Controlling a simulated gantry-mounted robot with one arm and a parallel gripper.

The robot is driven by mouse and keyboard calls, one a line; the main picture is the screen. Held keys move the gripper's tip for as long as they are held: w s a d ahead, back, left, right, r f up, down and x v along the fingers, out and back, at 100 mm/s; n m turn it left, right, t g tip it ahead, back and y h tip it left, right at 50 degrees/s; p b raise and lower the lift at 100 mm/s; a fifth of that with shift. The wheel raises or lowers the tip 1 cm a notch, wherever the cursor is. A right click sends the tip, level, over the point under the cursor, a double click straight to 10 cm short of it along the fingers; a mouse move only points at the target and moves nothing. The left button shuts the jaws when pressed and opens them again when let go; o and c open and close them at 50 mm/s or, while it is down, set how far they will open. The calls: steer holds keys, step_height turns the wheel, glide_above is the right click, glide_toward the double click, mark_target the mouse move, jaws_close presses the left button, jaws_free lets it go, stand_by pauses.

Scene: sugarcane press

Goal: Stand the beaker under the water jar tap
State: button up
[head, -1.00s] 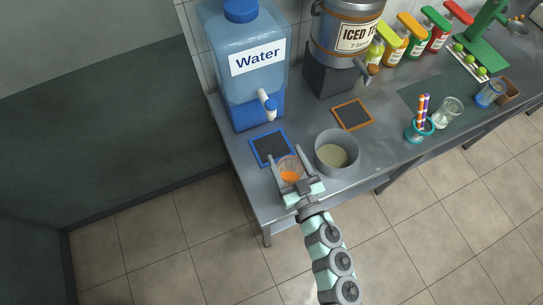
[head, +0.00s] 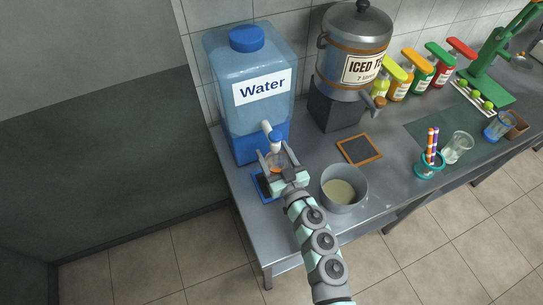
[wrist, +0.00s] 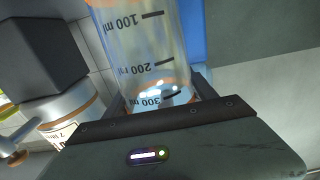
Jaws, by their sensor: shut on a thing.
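The water jar (head: 240,110) is a blue see-through tank with a blue base and a "Water" label, at the back left of the counter. Its tap (head: 272,134) has a white spout and blue handle. My gripper (head: 276,164) is shut on a clear beaker (head: 277,160) just below the tap in the head view. In the wrist view the beaker (wrist: 145,45) fills the space between the fingers, with its ml marks upside down. A blue-framed dark mat (head: 259,187) lies under the gripper, partly hidden. Whether the beaker touches the mat I cannot tell.
A grey pot (head: 345,187) with pale contents stands right of my gripper. An orange-framed mat (head: 359,150) lies in front of the iced tea dispenser (head: 352,55). Farther right are a teal pen holder (head: 429,166), a glass jar (head: 458,147) and several sauce bottles (head: 420,75).

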mark_target(273, 160)
steer(key=shift+w+a+f+b, duration=0.1)
steer(key=shift+w+f+b, duration=0.15)
steer(key=shift+f, duration=0.35)
steer(key=shift+w+a+f+b, duration=0.15)
steer(key=shift+w+f+b, duration=0.1)
steer(key=shift+f, duration=0.4)
steer(key=shift+w+a+f+b, duration=0.15)
steer(key=shift+w+f, duration=0.1)
steer(key=shift+f, duration=0.35)
steer(key=shift+d+f, duration=0.1)
steer(key=shift+f, duration=0.05)
steer(key=o, duration=1.8)
